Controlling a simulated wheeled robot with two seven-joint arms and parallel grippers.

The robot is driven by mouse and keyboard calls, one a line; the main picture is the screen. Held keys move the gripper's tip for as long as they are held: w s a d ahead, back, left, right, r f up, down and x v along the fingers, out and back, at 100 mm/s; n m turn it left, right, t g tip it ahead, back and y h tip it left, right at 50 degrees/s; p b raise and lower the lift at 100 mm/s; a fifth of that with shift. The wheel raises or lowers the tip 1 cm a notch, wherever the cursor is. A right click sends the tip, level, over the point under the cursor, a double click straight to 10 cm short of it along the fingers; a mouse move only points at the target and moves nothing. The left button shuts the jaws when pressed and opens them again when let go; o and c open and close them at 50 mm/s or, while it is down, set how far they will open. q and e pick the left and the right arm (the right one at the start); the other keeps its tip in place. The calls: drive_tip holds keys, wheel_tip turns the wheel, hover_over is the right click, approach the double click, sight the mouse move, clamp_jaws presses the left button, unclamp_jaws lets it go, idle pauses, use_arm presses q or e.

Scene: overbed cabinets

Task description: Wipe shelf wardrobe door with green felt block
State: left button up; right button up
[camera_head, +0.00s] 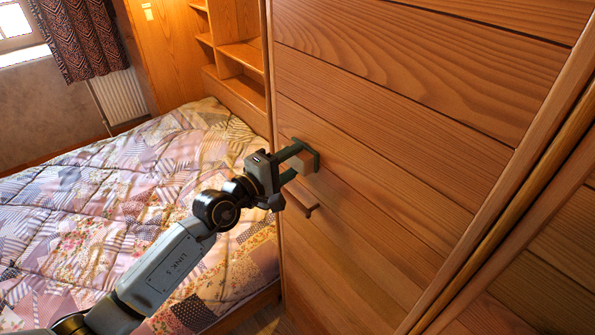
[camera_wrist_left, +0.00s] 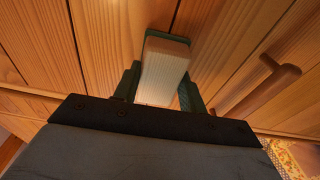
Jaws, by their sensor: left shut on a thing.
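The wooden wardrobe door (camera_head: 390,165) fills the right half of the head view, with planks running across it. My left gripper (camera_head: 300,160) is at the door's left part, just above the wooden handle (camera_head: 301,199). It is shut on the felt block, whose pale body shows between the dark green fingers in the left wrist view (camera_wrist_left: 164,72). A dark green edge shows at the block's far end, close against the door (camera_wrist_left: 100,40). Whether it touches the wood is hard to tell. My right gripper is not in view.
The handle (camera_wrist_left: 262,92) stands out from the door beside the gripper in the wrist view. A bed with a patchwork quilt (camera_head: 90,220) lies to the left. Open shelves (camera_head: 240,55) stand behind the door's left edge. A frame post (camera_head: 520,170) borders the door on the right.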

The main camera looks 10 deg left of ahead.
sight(303, 166)
use_arm(q)
drive_tip(key=shift+s+d+r+p, duration=0.65)
drive_tip(key=shift+d+p, duration=0.15)
drive_tip(key=shift+p, duration=0.7)
drive_tip(key=shift+s+d+f+p, duration=0.1)
drive_tip(key=shift+s+d+p, duration=0.75)
drive_tip(key=shift+d, duration=0.25)
drive_tip(key=shift+s+d+p, duration=0.85)
drive_tip(key=shift+d, duration=0.25)
drive_tip(key=shift+s, duration=0.1)
drive_tip(key=shift+w+a+f, duration=0.15)
drive_tip(key=shift+w+a, duration=0.2)
drive_tip(key=shift+w, duration=0.05)
drive_tip(key=shift+w+a+b, duration=1)
drive_tip(key=shift+a+b, duration=0.1)
drive_tip(key=shift+a, duration=0.2)
drive_tip(key=w+a+b, duration=0.2)
drive_tip(key=shift+w+a, duration=0.1)
drive_tip(key=shift+a, duration=0.3)
